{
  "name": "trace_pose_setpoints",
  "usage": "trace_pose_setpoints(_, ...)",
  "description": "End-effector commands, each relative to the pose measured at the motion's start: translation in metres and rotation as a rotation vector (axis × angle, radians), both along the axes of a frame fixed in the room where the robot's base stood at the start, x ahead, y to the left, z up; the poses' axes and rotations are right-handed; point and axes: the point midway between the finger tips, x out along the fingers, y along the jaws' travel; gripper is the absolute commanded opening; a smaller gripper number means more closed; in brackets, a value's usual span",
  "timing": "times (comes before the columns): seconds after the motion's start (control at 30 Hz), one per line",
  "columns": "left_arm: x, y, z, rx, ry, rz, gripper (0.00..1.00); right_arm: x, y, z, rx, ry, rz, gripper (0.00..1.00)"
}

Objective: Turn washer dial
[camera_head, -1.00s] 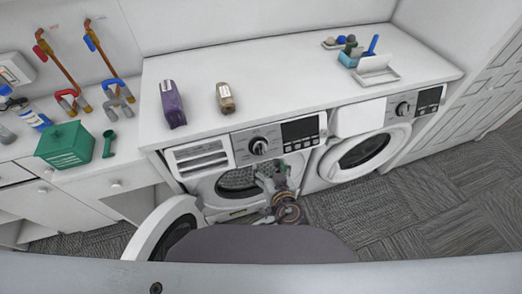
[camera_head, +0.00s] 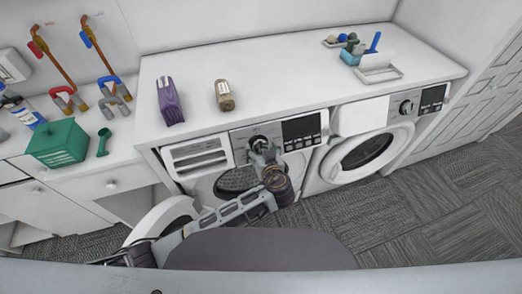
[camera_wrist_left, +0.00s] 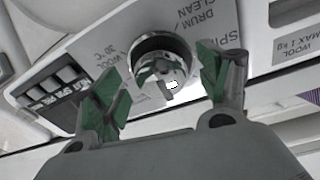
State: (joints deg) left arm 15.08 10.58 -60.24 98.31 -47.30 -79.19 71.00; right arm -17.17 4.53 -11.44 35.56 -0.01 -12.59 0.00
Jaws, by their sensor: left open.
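The washer dial (camera_wrist_left: 161,66) is a round silver knob on the control panel of the left machine. In the left wrist view it sits between the two green-padded fingers of my left gripper (camera_wrist_left: 160,92). The fingers are spread, with gaps beside the knob, and I cannot tell whether either one touches it. In the head view my left gripper (camera_head: 263,153) is at the panel and covers part of the dial. The left washer (camera_head: 203,195) has its round door (camera_head: 160,217) swung open to the left, partly behind my arm. My right gripper is not in view.
A second washer (camera_head: 362,151) with a closed door stands to the right. On the worktop are a purple bottle (camera_head: 170,102), a brown bottle (camera_head: 225,96) and a blue container (camera_head: 352,56). A green box (camera_head: 58,144) stands on the left counter. Grey carpet is clear at right.

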Motion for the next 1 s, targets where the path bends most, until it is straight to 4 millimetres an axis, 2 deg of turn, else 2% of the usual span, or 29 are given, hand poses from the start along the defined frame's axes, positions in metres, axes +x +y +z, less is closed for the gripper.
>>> trace_pose_setpoints(0.2, 0.0109, 0.003, -0.0047, 0.0, -0.001, 0.0, 0.76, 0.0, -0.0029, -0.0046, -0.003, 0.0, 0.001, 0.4)
trace_pose_setpoints(0.53, 0.0121, 0.0032, -0.0046, 0.0, 0.0, 0.0, 0.76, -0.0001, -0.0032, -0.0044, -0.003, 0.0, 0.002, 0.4)
trace_pose_setpoints(0.9, 0.0117, 0.0031, -0.0046, 0.0, 0.0, 0.0, 0.3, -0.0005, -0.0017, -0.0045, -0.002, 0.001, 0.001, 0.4)
trace_pose_setpoints(1.0, 0.0117, 0.0031, -0.0046, 0.001, 0.0, 0.0, 0.3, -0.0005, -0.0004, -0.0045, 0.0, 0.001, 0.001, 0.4)
